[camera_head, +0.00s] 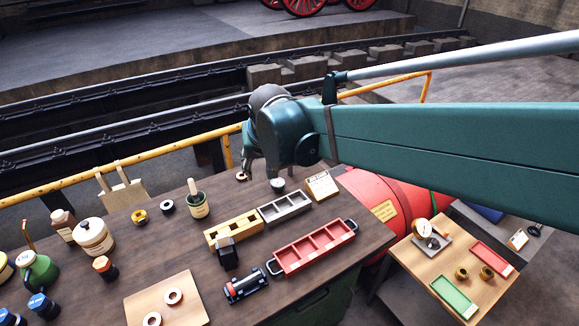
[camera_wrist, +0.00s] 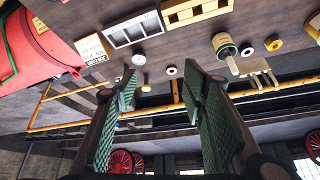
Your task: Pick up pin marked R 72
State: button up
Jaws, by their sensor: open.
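I cannot make out a pin marked R 72; no such marking is legible in either view. My gripper (camera_head: 259,172) is over the far edge of the wooden bench, with its fingers pointing down. In the wrist view my gripper (camera_wrist: 160,82) is open, its two green ribbed pads wide apart with nothing between them. A small round grey-white piece (camera_head: 277,185) stands on the bench close by the fingers. It also shows in the wrist view (camera_wrist: 138,59), just beyond the left finger's tip. A small copper ring (camera_head: 241,177) lies near the other finger.
A lettered card (camera_head: 322,185), a grey compartment tray (camera_head: 284,207), a yellow tray (camera_head: 232,231) and a red tray (camera_head: 314,248) stand nearby. A green pot with a brush (camera_head: 198,205) stands to the left. A yellow rail (camera_head: 165,151) runs behind the bench.

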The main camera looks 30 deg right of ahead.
jog(key=w+d+f+m+g, duration=0.1)
jog(key=w+d+f, duration=0.2)
jog(key=w+d, duration=0.15)
jog(key=w+d+f+m+h, duration=0.1)
jog(key=w+d+f+m, duration=0.15)
jog(key=w, duration=0.35)
jog(key=w+d+f+m+g, duration=0.1)
jog(key=w+d+f, duration=0.1)
jog(key=w+d, duration=0.25)
jog(key=w+d+f+m, duration=0.2)
jog(key=w+d+f, duration=0.3)
jog(key=f, duration=0.2)
jog(key=w+d+f+m+g+h, duration=0.1)
jog(key=w+d+f+m, duration=0.1)
jog(key=w+d+f, duration=0.3)
notch_tip(320, 180, down, 2)
jog(key=shift+w+d+f+g, duration=0.2)
jog(key=shift+d+f+g, duration=0.1)
jog(key=shift+d, duration=0.45)
jog(key=shift+x, duration=1.25)
jog(key=shift+d+f, duration=0.1)
jog(key=shift+f, duration=0.05)
send_over(290, 175)
jog(key=shift+a+p+x, duration=0.15)
jog(key=shift+p+x, duration=0.05)
jog(key=shift+x, duration=0.95)
jog(key=shift+a+p+x, duration=0.15)
jog(key=shift+a+x, duration=0.05)
jog(key=shift+x, duration=0.9)
jog(key=shift+f, duration=0.15)
